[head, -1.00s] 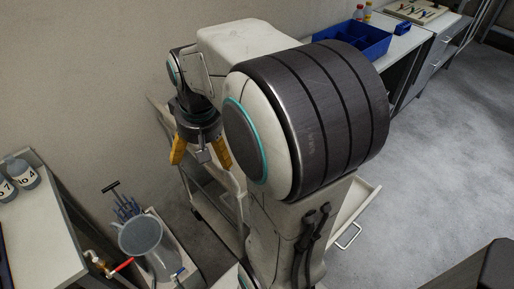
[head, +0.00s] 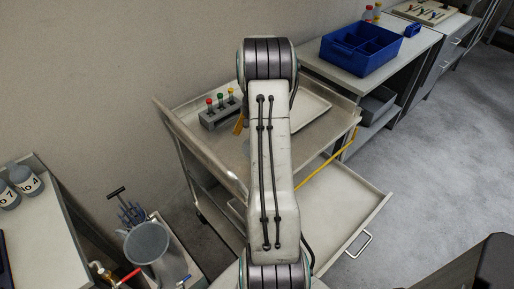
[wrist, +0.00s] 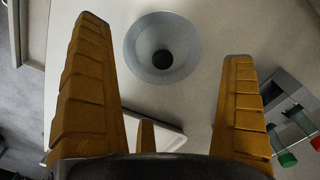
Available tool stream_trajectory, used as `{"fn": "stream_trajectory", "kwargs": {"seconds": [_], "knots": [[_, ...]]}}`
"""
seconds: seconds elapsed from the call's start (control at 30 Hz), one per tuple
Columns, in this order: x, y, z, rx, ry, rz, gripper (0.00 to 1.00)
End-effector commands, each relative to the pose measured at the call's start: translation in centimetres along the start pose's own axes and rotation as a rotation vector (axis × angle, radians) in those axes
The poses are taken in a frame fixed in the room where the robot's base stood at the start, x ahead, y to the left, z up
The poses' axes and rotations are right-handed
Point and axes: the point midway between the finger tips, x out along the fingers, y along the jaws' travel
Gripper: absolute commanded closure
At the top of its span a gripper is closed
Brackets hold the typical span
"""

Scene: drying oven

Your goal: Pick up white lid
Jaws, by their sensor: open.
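In the wrist view, a round, pale grey, dish-like piece (wrist: 142,55) with a dark round centre lies on the cart top. It may be the white lid, but I cannot tell for sure. My gripper (wrist: 163,43) is open and empty, one yellow finger on each side of the round piece in the picture. The gap in height between them is unclear. In the head view my arm covers the round piece and most of my gripper; a yellow finger (head: 239,124) shows beside the arm.
A rack (head: 222,117) with red, yellow and green capped tubes stands left of my arm on the metal cart (head: 193,133). A white tray (head: 312,101) lies to the right. A blue bin (head: 362,61) sits on the bench behind. An open drawer (head: 345,208) sticks out below.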

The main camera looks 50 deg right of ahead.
Motion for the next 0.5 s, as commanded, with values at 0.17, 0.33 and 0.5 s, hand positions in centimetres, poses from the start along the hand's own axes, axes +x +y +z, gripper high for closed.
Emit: {"fn": "stream_trajectory", "kwargs": {"seconds": [0.17,0.33,0.5], "knots": [[1.4,0.0,0.1,0.000,-0.004,0.000,0.00],[3.1,-0.1,0.2,-0.001,-0.005,0.001,0.00],[5.1,-0.2,0.2,-0.001,-0.003,0.000,0.00]]}}
